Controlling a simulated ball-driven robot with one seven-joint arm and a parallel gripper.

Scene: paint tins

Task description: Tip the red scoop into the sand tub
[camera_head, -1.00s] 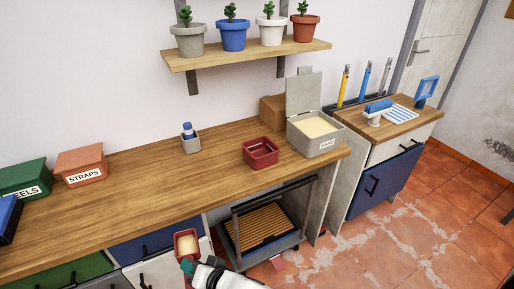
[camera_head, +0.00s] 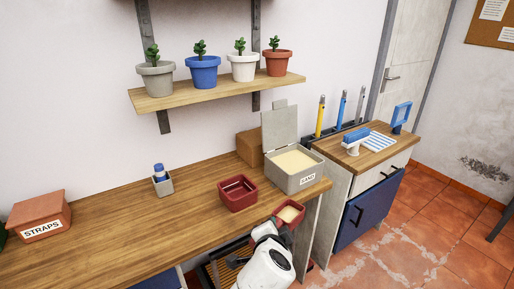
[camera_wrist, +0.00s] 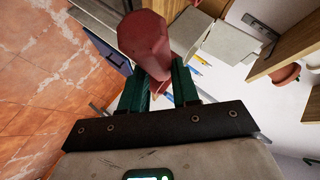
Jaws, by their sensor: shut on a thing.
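The red scoop (camera_head: 290,213) is in my gripper, with pale sand showing in its open top. In the head view it is just off the front edge of the bench, in front of the sand tub and apart from it. The sand tub (camera_head: 304,181) is grey, labelled SAND, with its lid raised and pale sand inside. In the wrist view, my gripper (camera_wrist: 160,84) has green fingers shut on the scoop (camera_wrist: 146,38), whose underside faces the camera. In the head view my wrist hides the fingers. The tub's grey shape also shows in the wrist view, partly behind the scoop.
An empty dark red bin (camera_head: 238,203) stands on the bench (camera_head: 130,225) just left of the tub. A cardboard box (camera_head: 249,147) is behind. A potted-plant shelf (camera_head: 219,92) hangs above.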

